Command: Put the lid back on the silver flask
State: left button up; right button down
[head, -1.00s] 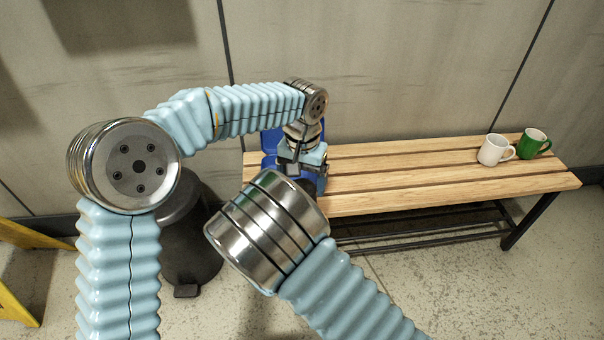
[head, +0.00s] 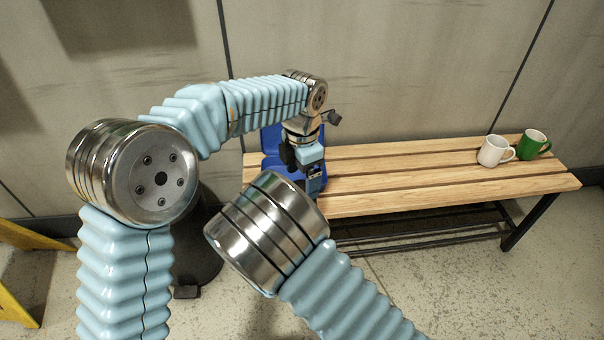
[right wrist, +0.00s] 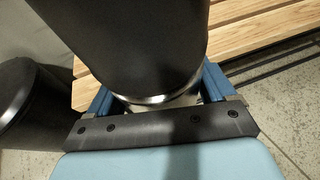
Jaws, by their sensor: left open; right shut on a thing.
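In the right wrist view my right gripper (right wrist: 160,95) is shut on what looks like the flask (right wrist: 160,101), with a bright silver band between the blue fingers. A large dark cylinder (right wrist: 130,45) rises above the band; I cannot tell whether it is part of the flask. In the head view my left gripper (head: 308,176) points down over the left end of the bench and is open. Its fingertips are hard to make out. In the head view my right gripper and the flask are hidden behind my right arm. I cannot make out the lid for certain.
A slatted wooden bench (head: 420,172) stands against the wall. A blue object (head: 271,140) is on its left end, partly hidden by my left arm. A white mug (head: 492,151) and a green mug (head: 534,143) stand at the right. The bench's middle is clear. A dark bin (head: 197,262) stands left.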

aim_at(302, 185)
dwell(0.3)
pick_arm(q)
notch_tip(302, 185, down, 8)
dwell(0.5)
jog(key=c, duration=0.7)
jog(key=o, duration=0.9)
jog(key=shift+o, duration=0.2)
jog(key=shift+r, duration=2.25)
notch_tip(302, 185, up, 12)
